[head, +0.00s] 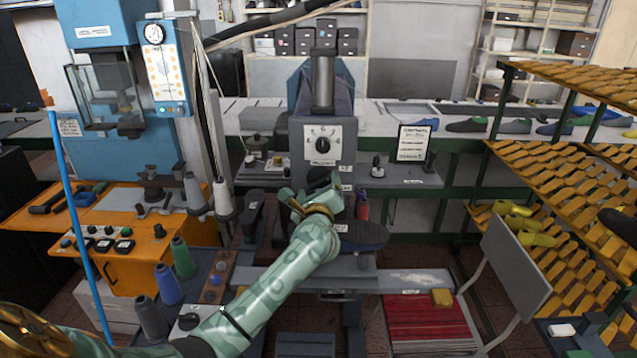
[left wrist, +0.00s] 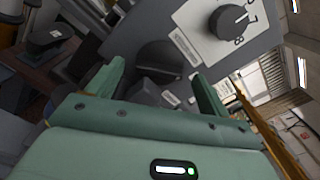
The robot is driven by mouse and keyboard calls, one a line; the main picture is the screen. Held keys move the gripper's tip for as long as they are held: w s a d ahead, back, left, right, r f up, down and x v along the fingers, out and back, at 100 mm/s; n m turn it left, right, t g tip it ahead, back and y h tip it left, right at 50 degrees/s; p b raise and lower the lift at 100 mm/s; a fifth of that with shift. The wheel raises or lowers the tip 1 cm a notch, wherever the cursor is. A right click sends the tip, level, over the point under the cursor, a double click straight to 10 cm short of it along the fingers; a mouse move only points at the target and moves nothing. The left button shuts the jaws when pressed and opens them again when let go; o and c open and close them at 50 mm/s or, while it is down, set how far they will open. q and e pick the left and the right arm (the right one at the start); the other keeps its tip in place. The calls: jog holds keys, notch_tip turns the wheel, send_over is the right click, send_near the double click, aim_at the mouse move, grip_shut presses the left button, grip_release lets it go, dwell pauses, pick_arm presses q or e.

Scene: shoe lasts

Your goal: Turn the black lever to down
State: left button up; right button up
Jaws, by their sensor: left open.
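A black rounded turning piece, which looks like the lever (head: 318,177), is on the front of the grey machine (head: 345,130), below the dial plate. My left gripper partly hides it in the head view. In the left wrist view the black lever (left wrist: 160,57) shows between and beyond the fingertips, with small white labels beside it. Which way it points is hard to tell. My left gripper (head: 310,190) is open and in front of it; the fingers (left wrist: 158,76) hold nothing. A black pointer knob (head: 323,145) sits above on a white dial plate, also in the left wrist view (left wrist: 229,21).
A blue machine with a gauge (head: 153,34) and an orange bench (head: 150,250) stand left. Thread spools (head: 182,258) are beside my left arm. A dark padded piece (head: 360,236) lies below the gripper.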

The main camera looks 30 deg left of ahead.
aim_at(320, 181)
pick_arm(q)
jog(key=shift+x, duration=1.1)
jog(key=shift+c, duration=0.3)
jog(key=c, duration=0.9)
jog(key=shift+c, duration=0.2)
